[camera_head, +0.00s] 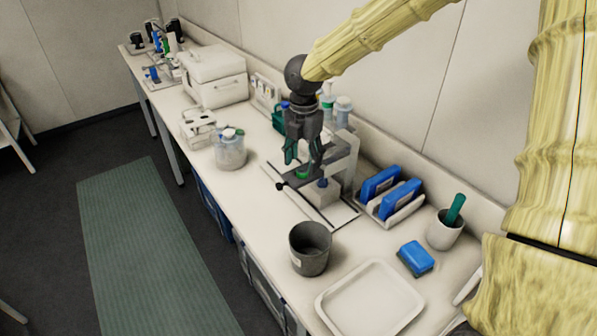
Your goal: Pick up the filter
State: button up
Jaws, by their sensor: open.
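My gripper (302,163) hangs from my yellow arm over the middle of the bench, fingers pointing down and apart. A small green piece (302,175) shows just below and between the fingertips, close to the grey-white stand (341,165). I cannot tell whether this green piece is the filter, and no other thing is clearly a filter. I cannot tell whether the fingers touch it. The gripper hides part of the stand and the things behind it.
A grey cup (310,248), a white tray (371,302), a blue sponge-like block (416,258), a mortar (444,230) with a green pestle, and a rack of blue boxes (399,200) stand nearer. A clear jar (230,153) and a white box (213,78) stand farther left. A wall runs behind the bench.

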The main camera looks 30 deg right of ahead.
aim_at(302, 172)
jog(key=shift+f, duration=1.4)
jog(key=shift+c, duration=0.3)
jog(key=c, duration=0.7)
